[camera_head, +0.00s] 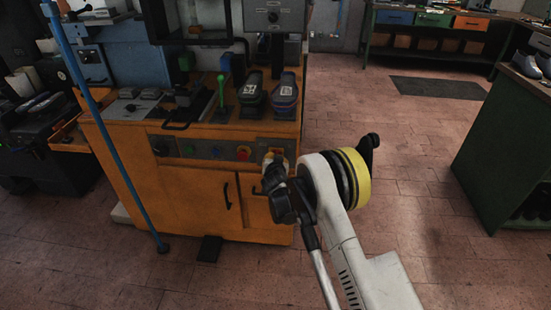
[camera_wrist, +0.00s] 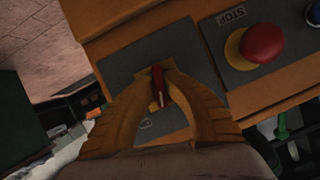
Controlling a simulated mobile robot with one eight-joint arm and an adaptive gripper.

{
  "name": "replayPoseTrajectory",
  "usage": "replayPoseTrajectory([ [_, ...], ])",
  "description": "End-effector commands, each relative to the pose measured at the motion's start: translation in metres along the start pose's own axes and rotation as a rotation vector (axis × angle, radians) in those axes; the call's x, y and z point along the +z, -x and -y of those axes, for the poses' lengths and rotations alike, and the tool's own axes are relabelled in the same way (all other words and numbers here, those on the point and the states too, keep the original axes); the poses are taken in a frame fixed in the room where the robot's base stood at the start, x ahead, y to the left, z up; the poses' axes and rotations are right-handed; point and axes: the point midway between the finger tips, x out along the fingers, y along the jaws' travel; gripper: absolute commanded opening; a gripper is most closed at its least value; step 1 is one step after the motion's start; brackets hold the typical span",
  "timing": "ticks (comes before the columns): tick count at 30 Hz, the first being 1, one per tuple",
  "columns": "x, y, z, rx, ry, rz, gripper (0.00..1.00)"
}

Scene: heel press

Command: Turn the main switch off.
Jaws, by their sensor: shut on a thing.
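The main switch (camera_wrist: 158,84) is a red handle on a dark grey plate (camera_wrist: 120,68), seen in the wrist view. My gripper (camera_wrist: 161,86) has its two tan fingers closed around the red handle, one on each side. In the head view my gripper (camera_head: 275,160) reaches the right end of the orange machine's front panel. There the gripper and wrist hide most of the switch, and only a bit of its red and yellow shows. Which position the switch points to cannot be read clearly.
A red stop button (camera_wrist: 262,43) on a yellow base sits beside the switch plate; it also shows in the head view (camera_head: 243,153). The orange cabinet (camera_head: 190,200) carries shoe forms and a green lever. A blue pole (camera_head: 110,130) stands at left.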

Motion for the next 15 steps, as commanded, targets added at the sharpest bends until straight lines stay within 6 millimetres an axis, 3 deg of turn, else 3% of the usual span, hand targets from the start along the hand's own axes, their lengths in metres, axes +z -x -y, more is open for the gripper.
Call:
replayPoseTrajectory([
  [15, -0.0001, -0.0003, 0.0011, 0.186, 0.452, -0.001, 0.0],
])
